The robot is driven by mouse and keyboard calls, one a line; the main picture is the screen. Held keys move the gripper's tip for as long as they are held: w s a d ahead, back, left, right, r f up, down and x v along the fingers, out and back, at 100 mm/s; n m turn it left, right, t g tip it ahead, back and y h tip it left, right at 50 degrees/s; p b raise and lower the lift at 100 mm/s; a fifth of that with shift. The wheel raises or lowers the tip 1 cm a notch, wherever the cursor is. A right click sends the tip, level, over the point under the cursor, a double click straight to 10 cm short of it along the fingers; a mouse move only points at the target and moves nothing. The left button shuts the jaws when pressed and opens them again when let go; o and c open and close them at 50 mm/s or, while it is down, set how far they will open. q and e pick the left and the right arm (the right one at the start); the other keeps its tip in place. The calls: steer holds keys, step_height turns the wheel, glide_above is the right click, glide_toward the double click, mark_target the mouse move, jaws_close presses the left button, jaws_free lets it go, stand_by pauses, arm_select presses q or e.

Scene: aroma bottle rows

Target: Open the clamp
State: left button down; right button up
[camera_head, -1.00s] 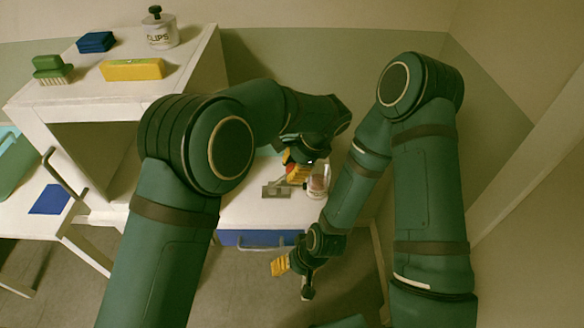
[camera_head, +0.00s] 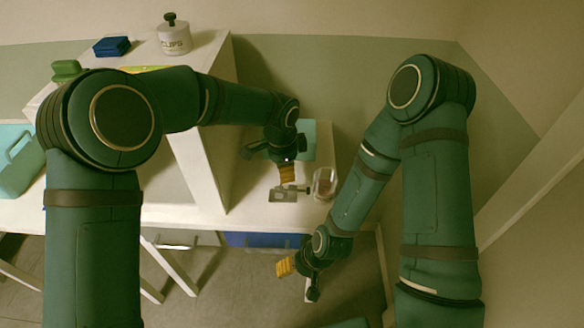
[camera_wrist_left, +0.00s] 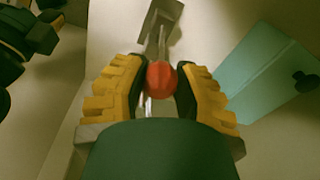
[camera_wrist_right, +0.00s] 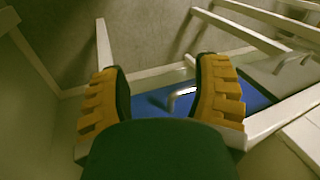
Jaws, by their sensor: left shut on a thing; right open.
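The clamp is a small grey metal piece with a flat base (camera_head: 283,195) on the white table, and it also shows in the left wrist view (camera_wrist_left: 160,18). Its handle ends in a red knob (camera_wrist_left: 162,78). My left gripper (camera_head: 287,172) is above the clamp, with its yellow-padded fingers shut around the red knob in the left wrist view. The fingers and arm partly hide the handle in the head view. My right gripper (camera_head: 296,274) is open and empty, low in front of the table edge.
A clear jar (camera_head: 325,183) stands just right of the clamp. A teal panel (camera_wrist_left: 270,70) lies behind it. A blue drawer (camera_head: 265,240) with a handle is under the table. A white shelf (camera_head: 205,130) stands left, with a clips jar (camera_head: 175,38) on top.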

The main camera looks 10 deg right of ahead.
arm_select(q)
steer(key=shift+w+a+g+h, duration=0.2)
steer(key=shift+a+g+h, duration=0.1)
steer(key=shift+a+h, duration=0.45)
arm_select(e)
steer(key=shift+s+r, duration=0.1)
steer(key=shift+r, duration=0.15)
arm_select(q)
steer(key=shift+a, duration=0.1)
